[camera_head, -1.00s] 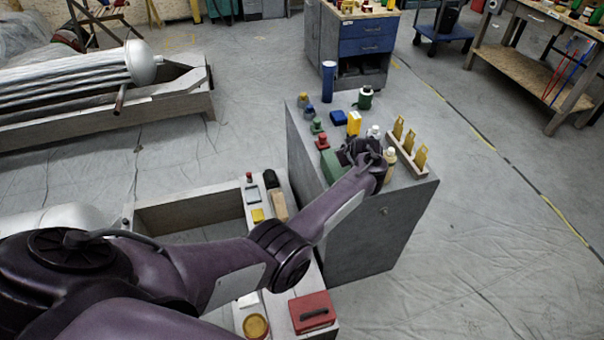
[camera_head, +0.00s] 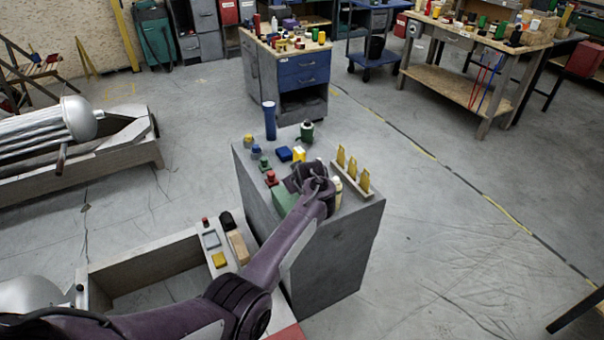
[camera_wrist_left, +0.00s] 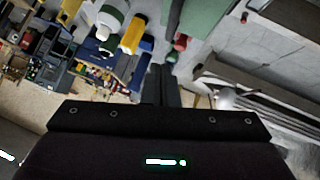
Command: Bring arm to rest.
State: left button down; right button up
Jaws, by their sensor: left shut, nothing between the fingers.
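My left arm (camera_head: 290,235) reaches up from the bottom left in the head view, and its wrist is over the grey cabinet. The left gripper's fingertips are hidden there. In the left wrist view, the two dark fingers of my left gripper (camera_wrist_left: 162,84) lie together, shut, with nothing held. A green box (camera_head: 285,198) sits beside and partly behind the wrist. A wooden rack with yellow pieces (camera_head: 350,180) stands just right of it, with a pale bottle (camera_head: 338,192) between. My right gripper is not in view.
A frame with an open bay (camera_head: 155,240) is at lower left. The floor (camera_head: 450,240) to the right is largely clear.

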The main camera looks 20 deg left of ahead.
pick_arm(q)
jog(key=v, duration=0.7)
jog(key=s+f+m+g, duration=0.1)
jog(key=s+f+m, duration=0.2)
jog(key=s+f, duration=0.55)
jog(key=s+a+f+m+g+h, duration=0.1)
jog(key=s+f+m, duration=0.25)
jog(key=f, duration=0.95)
jog(key=s+f+m+g, duration=0.1)
jog(key=s+f+m, duration=0.1)
jog(key=s+f, duration=0.65)
jog(key=s+f+m+g+h, duration=0.1)
jog(key=s+f, duration=0.5)
jog(key=s, duration=0.6)
jog(key=s+f+m+g+h, duration=0.1)
jog(key=s+f+m, duration=0.1)
jog(key=s+f, duration=0.5)
jog(key=s+d+f+m+g+h, duration=0.1)
jog(key=s+f, duration=0.6)
jog(key=s, duration=1.1)
jog(key=shift+f+m+g+h, duration=0.25)
jog(key=shift+m+g+h, duration=0.25)
jog(key=shift+g, duration=0.1)
